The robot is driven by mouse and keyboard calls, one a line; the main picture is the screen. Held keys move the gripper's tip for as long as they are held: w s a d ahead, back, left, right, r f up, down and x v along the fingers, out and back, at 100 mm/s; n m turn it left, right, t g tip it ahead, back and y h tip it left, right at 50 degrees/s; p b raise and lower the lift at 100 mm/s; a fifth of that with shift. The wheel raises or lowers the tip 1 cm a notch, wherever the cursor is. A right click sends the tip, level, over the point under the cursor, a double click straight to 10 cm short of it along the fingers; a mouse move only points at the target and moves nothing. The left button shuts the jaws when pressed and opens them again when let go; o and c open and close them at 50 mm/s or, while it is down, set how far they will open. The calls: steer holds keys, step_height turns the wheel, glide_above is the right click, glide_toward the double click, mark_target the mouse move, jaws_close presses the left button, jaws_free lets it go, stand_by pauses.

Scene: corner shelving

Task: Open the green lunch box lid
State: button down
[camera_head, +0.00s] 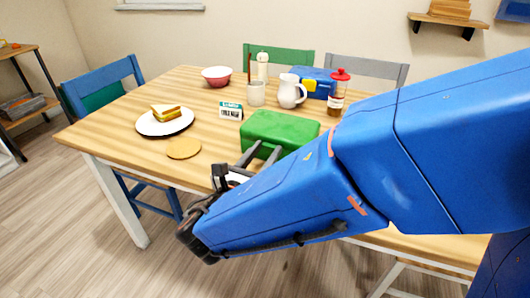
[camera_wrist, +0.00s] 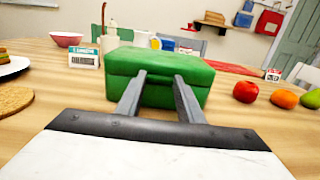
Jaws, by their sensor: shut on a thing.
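The green lunch box (camera_head: 281,127) stands on the wooden table with its lid down. It also fills the middle of the wrist view (camera_wrist: 160,62). My gripper (camera_head: 262,152) reaches it from the front. In the wrist view my gripper's two fingers (camera_wrist: 158,77) point at the box's front face, with the tips close together at the lid's front edge. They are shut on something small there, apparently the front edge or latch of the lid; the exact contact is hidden. My blue arm hides the box's lower right part in the head view.
A plate with a sandwich (camera_head: 166,113), a round board (camera_head: 184,148) and a small sign (camera_head: 231,111) lie to the left. Red (camera_wrist: 246,92) and orange fruits (camera_wrist: 285,99) lie right of the box.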

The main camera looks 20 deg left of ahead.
steer(key=shift+w+r+g, duration=0.1)
steer(key=shift+r+g, duration=0.4)
steer(key=shift+r, duration=0.35)
steer(key=w+r+g, duration=0.1)
steer(key=r+g, duration=0.1)
steer(key=r, duration=0.1)
steer(key=w+r+g, duration=0.2)
steer(key=r, duration=0.1)
steer(key=w+r+g+y, duration=0.1)
steer(key=w+r+g, duration=0.1)
steer(key=r+g, duration=0.1)
steer(key=shift+w+d+r, duration=0.1)
steer(key=shift+d+r, duration=0.25)
steer(key=shift+r, duration=0.25)
steer(key=w+d+r+g+y, duration=0.1)
steer(key=w+r+g, duration=0.3)
steer(key=w+g, duration=0.4)
steer(key=shift+w+d+r, duration=0.35)
steer(key=shift+w+d, duration=0.05)
steer(key=shift+w, duration=1.75)
